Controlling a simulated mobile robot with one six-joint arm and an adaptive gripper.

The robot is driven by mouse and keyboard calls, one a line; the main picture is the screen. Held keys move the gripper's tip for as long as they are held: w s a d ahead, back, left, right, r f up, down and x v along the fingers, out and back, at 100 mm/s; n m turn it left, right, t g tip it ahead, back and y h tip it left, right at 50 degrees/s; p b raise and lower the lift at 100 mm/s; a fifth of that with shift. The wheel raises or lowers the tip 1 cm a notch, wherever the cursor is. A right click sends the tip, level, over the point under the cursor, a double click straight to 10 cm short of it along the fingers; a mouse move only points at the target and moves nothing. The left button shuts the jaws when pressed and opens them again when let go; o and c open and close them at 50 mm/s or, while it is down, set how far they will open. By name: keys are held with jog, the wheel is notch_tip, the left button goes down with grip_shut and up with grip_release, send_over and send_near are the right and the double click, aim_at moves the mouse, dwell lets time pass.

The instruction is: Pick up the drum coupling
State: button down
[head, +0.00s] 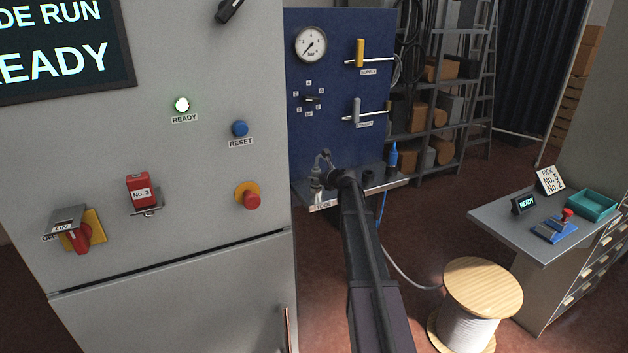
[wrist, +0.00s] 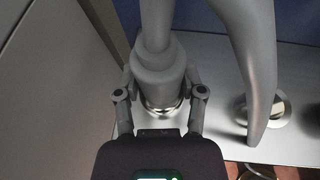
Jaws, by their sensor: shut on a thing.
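A grey stepped cylindrical coupling with a hose-like neck (wrist: 158,75) stands between my gripper's fingers in the wrist view, above a shiny metal ring on the shelf. I take it for the drum coupling, but I cannot read a marking on it. My gripper (wrist: 160,92) is shut on it from both sides. In the head view my gripper (head: 322,182) is at the left end of the shelf, small and partly hidden by my own arm. Whether the coupling is clear of its ring I cannot tell.
The grey cabinet (head: 200,190) is close on the left. A cable drum (head: 482,288) and side table (head: 500,222) stand right.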

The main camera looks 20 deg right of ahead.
aim_at(318, 168)
jog(key=shift+r, duration=0.1)
jog(key=shift+r+p, duration=1)
jog(key=shift+p, duration=0.05)
jog(key=shift+r+p, duration=0.8)
jog(key=s+d+r+p, duration=0.1)
jog(key=s+d, duration=0.2)
jog(key=s, duration=1.2)
jog(key=shift+s, duration=0.35)
jog(key=shift+s, duration=0.1)
